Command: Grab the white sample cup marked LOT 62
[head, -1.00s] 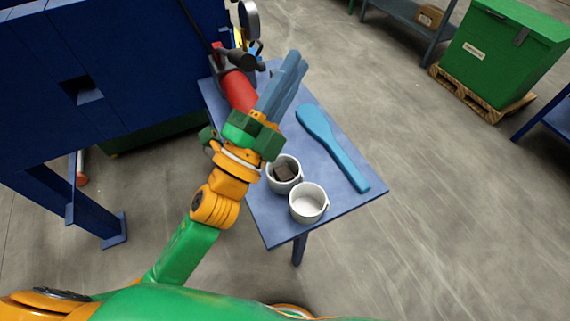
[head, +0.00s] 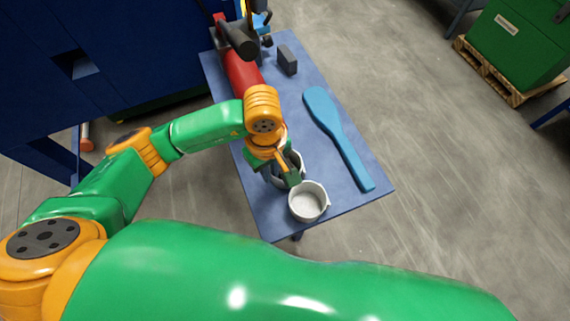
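Two white cups stand near the front corner of the small blue table (head: 345,185). The front cup (head: 309,203) is open at the top and looks empty inside. The rear cup (head: 297,160) is mostly hidden by my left gripper. No LOT marking is readable on either cup. My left gripper (head: 281,180) points downward at the rear cup, close behind and left of the front cup. Its fingers are largely covered by its own body, so their opening and any contact with the cup are unclear. My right gripper is not in view.
A blue paddle (head: 338,138) lies along the table's right side. A dark grey block (head: 287,60) and a red cylinder (head: 242,75) are toward the back. A dark blue machine (head: 110,50) stands left. A green bin (head: 515,45) sits on a pallet, far right.

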